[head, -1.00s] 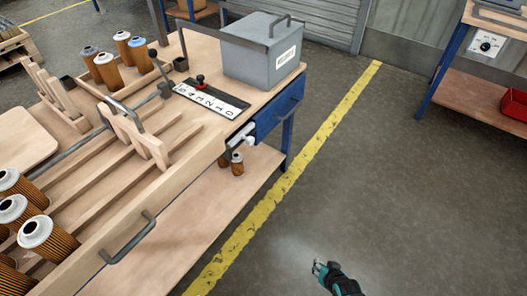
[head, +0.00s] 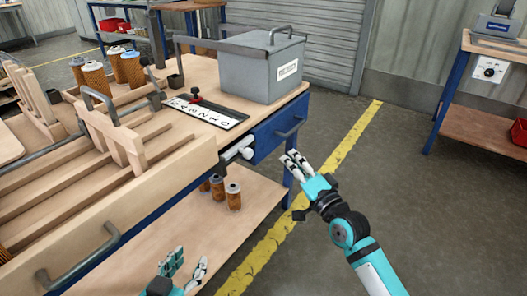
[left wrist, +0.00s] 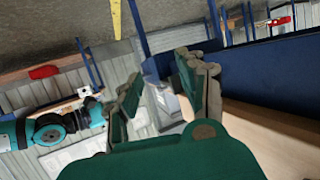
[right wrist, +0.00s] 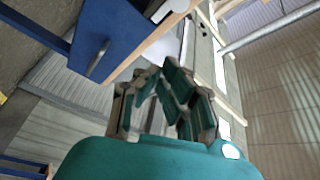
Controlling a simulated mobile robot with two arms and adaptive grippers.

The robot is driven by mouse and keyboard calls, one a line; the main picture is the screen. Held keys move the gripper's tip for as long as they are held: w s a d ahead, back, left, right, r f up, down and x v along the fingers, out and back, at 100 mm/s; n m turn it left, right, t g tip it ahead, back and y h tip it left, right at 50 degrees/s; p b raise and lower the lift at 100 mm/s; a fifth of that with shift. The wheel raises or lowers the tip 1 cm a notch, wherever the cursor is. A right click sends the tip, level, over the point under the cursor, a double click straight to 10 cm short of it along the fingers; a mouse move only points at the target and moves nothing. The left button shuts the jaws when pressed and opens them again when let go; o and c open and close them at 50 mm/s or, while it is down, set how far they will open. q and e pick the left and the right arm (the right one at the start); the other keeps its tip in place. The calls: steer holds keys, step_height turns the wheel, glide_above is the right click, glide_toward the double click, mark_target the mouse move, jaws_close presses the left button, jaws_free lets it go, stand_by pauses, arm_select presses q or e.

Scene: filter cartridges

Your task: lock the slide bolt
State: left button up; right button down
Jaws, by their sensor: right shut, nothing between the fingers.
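No slide bolt can be made out with certainty. A numbered black-and-white plate (head: 205,110) with a red-knobbed slider (head: 196,97) lies on the bench top. A pale fitting with white rounded ends (head: 240,149) sticks out from the bench's front edge, left of the blue drawer (head: 276,133). My right gripper (head: 293,160) is shut and empty, in front of and below the drawer, apart from it; its fingers are together in the right wrist view (right wrist: 168,85). My left gripper (head: 186,264) is open and empty, low before the bench; its fingers are spread in the left wrist view (left wrist: 165,85).
A grey lidded box (head: 258,72) stands at the bench's right end. A wooden rack (head: 110,135) and orange cartridges (head: 130,68) are to the left. More cartridges (head: 233,195) stand on the lower shelf (head: 200,240). The floor to the right is clear.

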mark_target(242, 151)
steer(key=shift+w, duration=0.1)
arm_select(q)
step_height(242, 151, up, 13)
steer(key=d+t+h+b, duration=0.2)
steer(key=t+h+b, duration=0.1)
steer(key=t, duration=0.5)
steer(key=shift+w+t, duration=0.2)
steer(key=shift+t, duration=0.1)
arm_select(e)
steer(key=w+a, duration=0.6)
steer(key=a, duration=0.1)
steer(key=shift+a+f, duration=0.15)
steer(key=shift+f, duration=0.05)
steer(key=shift+s, duration=0.1)
